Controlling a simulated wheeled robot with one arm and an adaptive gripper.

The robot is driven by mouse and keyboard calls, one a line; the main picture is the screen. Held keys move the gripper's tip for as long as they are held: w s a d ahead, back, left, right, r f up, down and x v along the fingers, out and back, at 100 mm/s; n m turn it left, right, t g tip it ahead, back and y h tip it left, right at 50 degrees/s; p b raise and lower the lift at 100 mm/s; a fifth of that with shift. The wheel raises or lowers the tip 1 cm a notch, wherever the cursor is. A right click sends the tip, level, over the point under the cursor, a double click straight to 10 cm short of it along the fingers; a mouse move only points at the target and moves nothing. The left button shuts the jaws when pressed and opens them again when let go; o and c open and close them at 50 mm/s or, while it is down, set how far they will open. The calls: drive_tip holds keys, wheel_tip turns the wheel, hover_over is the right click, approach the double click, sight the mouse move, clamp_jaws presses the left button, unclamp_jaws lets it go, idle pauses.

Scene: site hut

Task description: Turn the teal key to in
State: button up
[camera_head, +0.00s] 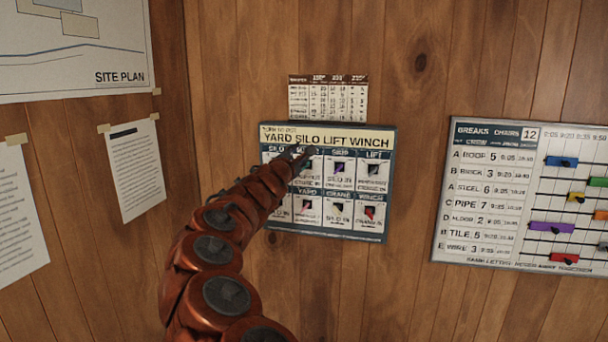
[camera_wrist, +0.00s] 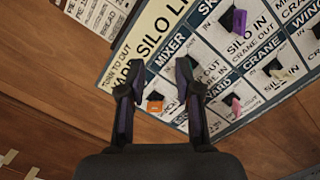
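The key switch panel (camera_head: 330,224), headed YARD SILO LIFT WINCH, hangs on the wood wall and also shows tilted in the wrist view (camera_wrist: 150,35).
A purple key (camera_wrist: 240,22), cream key (camera_wrist: 283,73) and pink key (camera_wrist: 236,105) sit close by on the panel. A small chart (camera_head: 328,97) is above it. A breaks board (camera_head: 485,258) hangs to the right, with bare wall between.

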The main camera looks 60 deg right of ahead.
sight(304, 168)
drive_tip(key=w+d+f+n, duration=0.1)
drive_tip(key=f, duration=0.1)
drive_tip(key=w+d+f+n+y+p, duration=0.1)
drive_tip(key=d+f, duration=0.1)
drive_tip(key=f, duration=0.1)
drive_tip(key=w+d+f+n+t+p, duration=0.1)
drive_tip(key=d+f, duration=0.1)
drive_tip(key=shift+d+f, duration=0.15)
drive_tip(key=shift+y, duration=0.3)
drive_tip(key=p+x, duration=0.1)
drive_tip(key=x, duration=0.1)
drive_tip(key=p+x, duration=0.2)
drive_tip(key=shift+w+f, duration=0.1)
drive_tip(key=shift+w, duration=0.2)
drive_tip(key=shift+d+p, duration=0.45)
drive_tip(key=shift+d, duration=0.15)
clamp_jaws()
